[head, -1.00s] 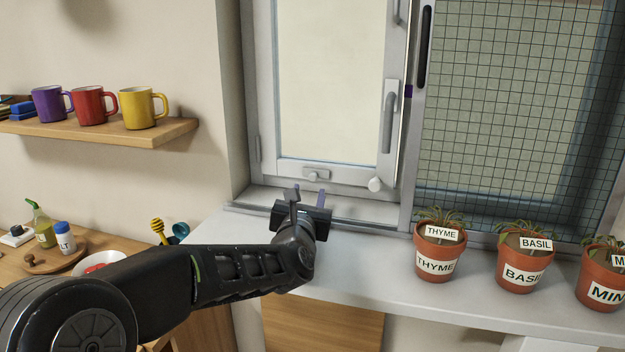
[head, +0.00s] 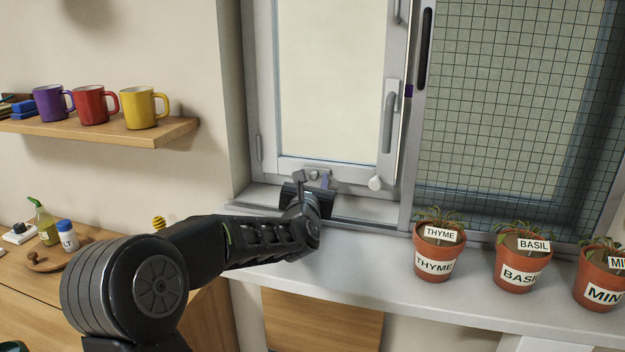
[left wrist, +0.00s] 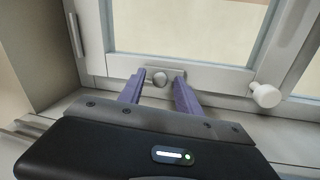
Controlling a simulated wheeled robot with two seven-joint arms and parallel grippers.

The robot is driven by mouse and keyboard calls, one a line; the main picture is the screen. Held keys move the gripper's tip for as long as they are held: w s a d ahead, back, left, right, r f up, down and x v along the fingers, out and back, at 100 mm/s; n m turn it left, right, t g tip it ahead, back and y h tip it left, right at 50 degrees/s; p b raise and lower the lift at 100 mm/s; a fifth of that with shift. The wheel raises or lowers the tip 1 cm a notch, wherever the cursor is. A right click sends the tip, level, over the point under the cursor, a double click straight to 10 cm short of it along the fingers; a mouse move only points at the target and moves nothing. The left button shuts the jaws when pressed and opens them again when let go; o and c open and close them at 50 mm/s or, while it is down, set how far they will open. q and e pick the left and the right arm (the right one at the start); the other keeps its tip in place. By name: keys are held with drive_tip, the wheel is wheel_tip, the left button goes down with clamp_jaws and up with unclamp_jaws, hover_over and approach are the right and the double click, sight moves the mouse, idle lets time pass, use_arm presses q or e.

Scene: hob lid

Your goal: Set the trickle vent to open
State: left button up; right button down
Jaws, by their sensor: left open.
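The trickle vent (left wrist: 183,76) is a small pale plate with a round knob (left wrist: 160,79) on the window's bottom frame. In the head view the vent (head: 309,174) is partly hidden behind my left gripper. My left gripper (head: 314,179) is open at the window's lower rail. In the left wrist view its two purple fingers (left wrist: 156,86) point at the vent, with the knob appearing between their tips. I cannot tell whether either finger touches it. My right gripper is not in view.
A white round knob (head: 375,183) sits right of the vent, below the window handle (head: 388,122). Potted herbs, thyme (head: 435,262) and basil (head: 517,272) among them, stand on the sill (head: 370,275) at right. A mug shelf (head: 150,134) is at left.

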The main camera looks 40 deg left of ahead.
use_arm(q)
clamp_jaws()
idle(1.3)
